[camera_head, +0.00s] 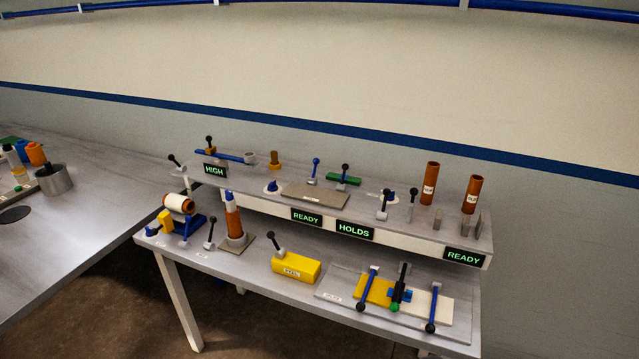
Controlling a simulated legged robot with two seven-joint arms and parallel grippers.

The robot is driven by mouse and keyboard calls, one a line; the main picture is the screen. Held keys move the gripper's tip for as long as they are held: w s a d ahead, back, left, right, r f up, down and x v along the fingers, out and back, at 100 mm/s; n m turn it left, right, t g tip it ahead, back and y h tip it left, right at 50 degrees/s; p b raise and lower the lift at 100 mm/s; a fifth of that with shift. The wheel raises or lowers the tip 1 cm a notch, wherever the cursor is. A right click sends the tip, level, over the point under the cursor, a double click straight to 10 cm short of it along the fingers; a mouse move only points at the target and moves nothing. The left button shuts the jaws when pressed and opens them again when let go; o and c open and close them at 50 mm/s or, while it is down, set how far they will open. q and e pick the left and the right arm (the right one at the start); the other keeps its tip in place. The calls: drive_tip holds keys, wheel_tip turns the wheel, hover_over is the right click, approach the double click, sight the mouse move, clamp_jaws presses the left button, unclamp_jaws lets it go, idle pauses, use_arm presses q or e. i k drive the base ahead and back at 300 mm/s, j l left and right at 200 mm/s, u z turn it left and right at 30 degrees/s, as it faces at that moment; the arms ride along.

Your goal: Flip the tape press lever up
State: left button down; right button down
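Several ball-ended levers stand on the bench, and I cannot tell for certain which is the tape press lever. On the splice plate (340,290) at the lower right, a dark lever (403,275) stands nearly upright at a blue and green clamp (399,296). Blue bars with dark ball ends, a left bar (368,286) and a right bar (434,309), lie across a yellow strip (377,291) and a pale strip (440,304). A white and orange roll (179,203) sits on a blue stand (190,226) at the left, with a black-ball lever (210,234) beside it. Neither of my grippers shows.
A raised shelf (240,185) runs along the back with lit signs reading HIGH, READY and HOLDS, more levers and two brown tubes (429,185). A yellow block (296,269) with a lever sits front centre. Another table (70,235) stands left, with bottles and a metal pot (54,180).

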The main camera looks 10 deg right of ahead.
sight(398, 292)
drive_tip(key=l+u, duration=0.45)
drive_tip(key=l, duration=2.2)
drive_tip(key=i, duration=0.05)
